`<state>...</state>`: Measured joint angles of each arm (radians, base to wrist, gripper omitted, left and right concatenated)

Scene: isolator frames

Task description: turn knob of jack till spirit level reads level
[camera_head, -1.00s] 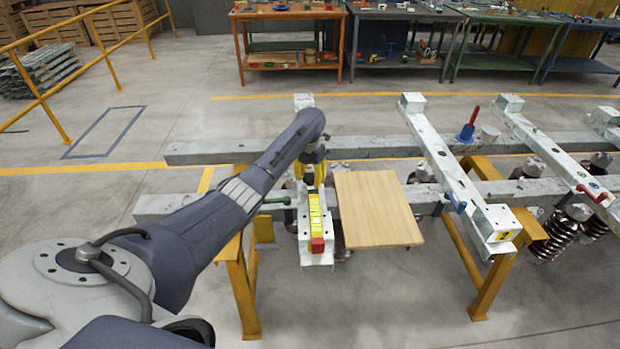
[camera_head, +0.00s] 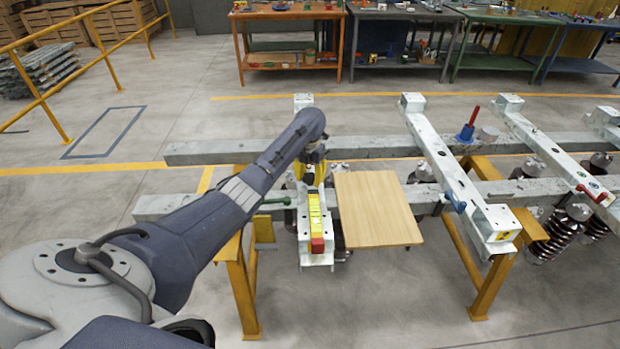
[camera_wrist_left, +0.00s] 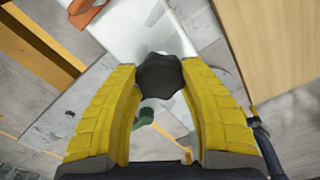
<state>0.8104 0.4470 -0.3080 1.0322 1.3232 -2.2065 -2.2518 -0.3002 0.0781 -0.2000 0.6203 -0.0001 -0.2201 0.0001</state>
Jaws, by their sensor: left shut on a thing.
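A black lobed knob (camera_wrist_left: 160,76) sits between the yellow fingers of my left gripper (camera_wrist_left: 161,80) in the left wrist view. The fingers are shut on it from both sides. In the head view my left gripper (camera_head: 309,172) is at the far end of a yellow bar with a red end, which looks like the spirit level (camera_head: 316,212). The bar lies along a pale crossbeam (camera_head: 306,257). Its bubble is too small to read. The knob is hidden in the head view, and the jack's body is not clear. My right gripper is not in view.
A wooden board (camera_head: 377,210) lies just right of the level. A green handle (camera_head: 277,201) sticks out to its left. Further crossbeams (camera_head: 450,165) stand to the right on long grey rails, held by yellow trestles (camera_head: 240,290). Workbenches (camera_head: 290,45) stand far back.

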